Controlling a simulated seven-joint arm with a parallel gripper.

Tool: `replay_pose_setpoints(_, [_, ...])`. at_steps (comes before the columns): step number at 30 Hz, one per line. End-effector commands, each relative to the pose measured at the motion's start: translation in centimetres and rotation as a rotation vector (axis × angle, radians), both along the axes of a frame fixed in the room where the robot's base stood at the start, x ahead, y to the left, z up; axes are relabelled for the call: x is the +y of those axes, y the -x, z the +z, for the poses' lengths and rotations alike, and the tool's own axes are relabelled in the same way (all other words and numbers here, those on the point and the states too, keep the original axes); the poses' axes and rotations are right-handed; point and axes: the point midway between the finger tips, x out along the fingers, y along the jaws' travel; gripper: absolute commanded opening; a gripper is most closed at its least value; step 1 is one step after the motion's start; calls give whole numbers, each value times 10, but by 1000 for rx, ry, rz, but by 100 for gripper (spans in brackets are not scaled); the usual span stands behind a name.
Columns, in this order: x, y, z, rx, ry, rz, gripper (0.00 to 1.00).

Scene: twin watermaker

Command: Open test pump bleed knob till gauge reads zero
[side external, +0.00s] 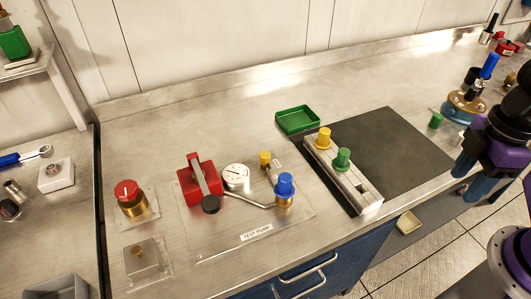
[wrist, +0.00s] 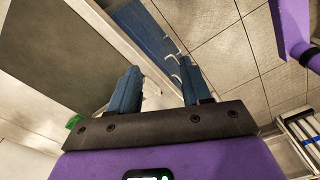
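The test pump stands on a plate labelled TEST PUMP in the side view, with a red body (side external: 200,178) and a grey lever ending in a black grip. Its round white gauge (side external: 236,177) is too small to read. A blue knob (side external: 285,184) sits on a brass fitting at the pipe's right end, and a small yellow knob (side external: 265,158) stands behind it. I cannot tell which is the bleed knob. My gripper (side external: 465,178) is far right of the pump, beyond the dark mat. In the wrist view my gripper (wrist: 160,85) is open and empty, above the counter's front edge and floor.
A grey block with yellow and green knobs (side external: 343,158) lies between pump and dark mat (side external: 395,145). A green tray (side external: 297,120) is behind. A red-topped brass valve (side external: 128,195) stands left. A blue-handled brass fitting (side external: 467,100) is near my arm.

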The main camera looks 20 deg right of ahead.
Motion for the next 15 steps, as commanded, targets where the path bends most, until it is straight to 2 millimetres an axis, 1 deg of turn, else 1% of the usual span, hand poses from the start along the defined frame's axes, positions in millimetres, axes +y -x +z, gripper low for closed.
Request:
replay_pose_setpoints(2, [13, -12, 5, 0, -1, -33, 53])
replay_pose_setpoints(5, [36, -35, 15, 3, 1, -108, 53])
replay_pose_setpoints(9, [75, -75, 31, 6, 3, -239, 53])
replay_pose_setpoints(15, [127, -131, 48, 12, 8, -425, 53])
